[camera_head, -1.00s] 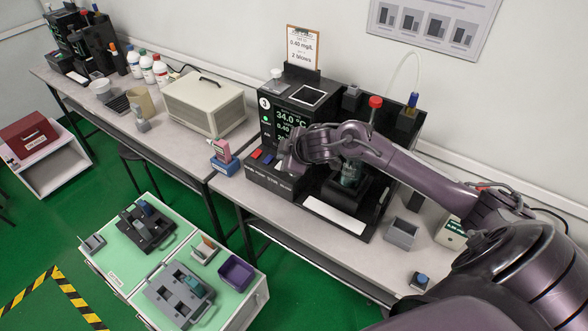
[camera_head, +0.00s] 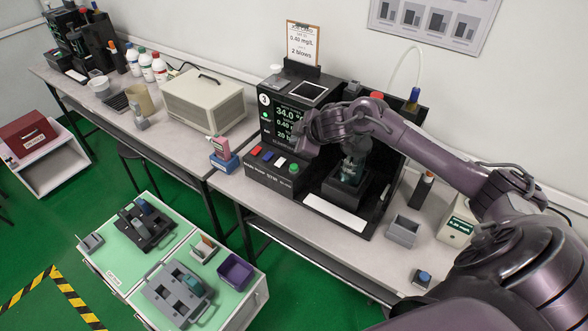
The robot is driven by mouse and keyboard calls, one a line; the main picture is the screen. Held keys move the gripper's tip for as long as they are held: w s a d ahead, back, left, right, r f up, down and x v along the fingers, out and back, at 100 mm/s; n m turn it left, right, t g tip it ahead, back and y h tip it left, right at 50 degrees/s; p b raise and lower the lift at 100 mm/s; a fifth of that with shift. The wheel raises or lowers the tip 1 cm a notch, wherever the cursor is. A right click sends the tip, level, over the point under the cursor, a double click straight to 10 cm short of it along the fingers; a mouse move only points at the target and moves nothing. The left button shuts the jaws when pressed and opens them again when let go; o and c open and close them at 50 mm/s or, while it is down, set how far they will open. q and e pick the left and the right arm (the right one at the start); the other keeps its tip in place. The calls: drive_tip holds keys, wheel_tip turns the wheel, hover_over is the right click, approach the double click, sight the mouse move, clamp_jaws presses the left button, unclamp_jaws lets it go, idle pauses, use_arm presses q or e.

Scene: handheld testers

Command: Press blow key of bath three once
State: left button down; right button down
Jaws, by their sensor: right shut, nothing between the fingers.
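Bath three is the black unit marked 3 (camera_head: 263,99), with a lit screen (camera_head: 287,116) reading 34.0. Its low front panel (camera_head: 270,178) carries a red key (camera_head: 256,150), a blue key (camera_head: 267,156), a white key (camera_head: 280,162) and a green key (camera_head: 294,168). The key labels are too small to read, so I cannot tell which is the blow key. My right gripper (camera_head: 302,142) is shut and empty, above the green key and apart from it, hiding part of the screen. My left gripper is not in view.
A clipboard (camera_head: 303,42) behind the unit reads 0.40 mg/L and 2 blows. A glass vessel (camera_head: 349,168) stands in the unit's bay under my right arm. A grey bin (camera_head: 403,231) is on the right.

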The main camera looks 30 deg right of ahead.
drive_tip(key=b, duration=0.5)
hover_over(297, 168)
wheel_tip(297, 168, down, 5)
drive_tip(key=shift+f, duration=0.2)
drive_tip(key=shift+f+b, duration=0.3)
drive_tip(key=shift+f, duration=0.6)
drive_tip(key=shift+f, duration=0.1)
idle(0.7)
drive_tip(key=shift+f, duration=0.35)
drive_tip(key=shift+a+f+b, duration=0.1)
drive_tip(key=shift+f+b, duration=0.2)
drive_tip(key=shift+f, duration=0.2)
idle(0.5)
idle(0.4)
drive_tip(key=shift+r+p, duration=0.95)
drive_tip(key=shift+p, duration=0.1)
